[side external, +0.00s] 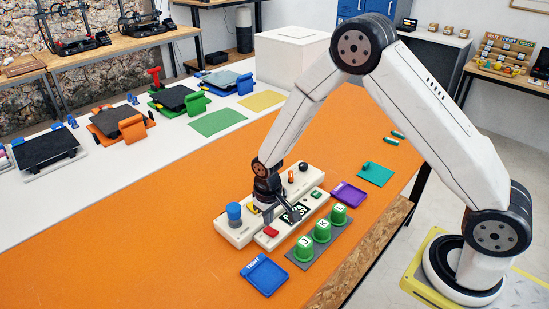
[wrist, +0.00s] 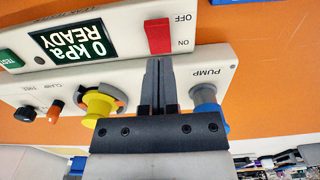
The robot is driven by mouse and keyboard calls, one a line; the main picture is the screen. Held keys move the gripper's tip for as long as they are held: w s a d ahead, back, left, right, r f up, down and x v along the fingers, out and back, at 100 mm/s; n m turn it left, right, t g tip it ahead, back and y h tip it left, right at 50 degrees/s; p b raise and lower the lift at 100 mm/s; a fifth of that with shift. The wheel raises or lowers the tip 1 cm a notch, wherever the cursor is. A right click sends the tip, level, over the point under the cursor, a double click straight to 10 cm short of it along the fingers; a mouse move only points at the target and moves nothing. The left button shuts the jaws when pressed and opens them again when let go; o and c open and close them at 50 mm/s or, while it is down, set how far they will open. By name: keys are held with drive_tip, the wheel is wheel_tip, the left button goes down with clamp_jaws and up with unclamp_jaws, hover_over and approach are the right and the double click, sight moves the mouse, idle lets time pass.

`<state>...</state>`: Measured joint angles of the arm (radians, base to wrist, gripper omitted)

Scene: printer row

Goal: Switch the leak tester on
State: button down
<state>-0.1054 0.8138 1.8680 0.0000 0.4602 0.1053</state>
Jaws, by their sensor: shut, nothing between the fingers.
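The leak tester is a white panel (side external: 262,241) lying on the orange bench, with a lit black display (wrist: 71,38) reading "0 kPa READY". Its red switch (wrist: 158,37) sits between the OFF and ON labels, and it also shows in the side view (side external: 271,231). In the wrist view the red piece spans from near OFF to near ON; I cannot tell its tilt. My gripper (wrist: 158,62) is shut and empty, its fingertips close to the switch's ON end. I cannot tell if they touch it.
A second white panel carries a blue pump knob (side external: 235,212), a yellow knob (wrist: 101,103) and an orange clamp lever (wrist: 56,104). Green cups (side external: 322,231), a blue tray (side external: 264,275) and a purple tray (side external: 348,194) stand nearby. The orange bench at left is clear.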

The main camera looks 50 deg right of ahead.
drive_tip(key=shift+r, duration=2.3)
drive_tip(key=s+d+r+t, duration=0.1)
drive_tip(key=s+d+r, duration=0.1)
drive_tip(key=s+r, duration=0.3)
drive_tip(key=s+d+r+t, duration=0.1)
drive_tip(key=s+d+r, duration=0.1)
drive_tip(key=s+r, duration=0.3)
drive_tip(key=s, duration=0.4)
drive_tip(key=shift+s+d+t, duration=0.2)
drive_tip(key=shift+d+t, duration=0.05)
drive_tip(key=shift+t, duration=0.05)
drive_tip(key=shift+r, duration=0.1)
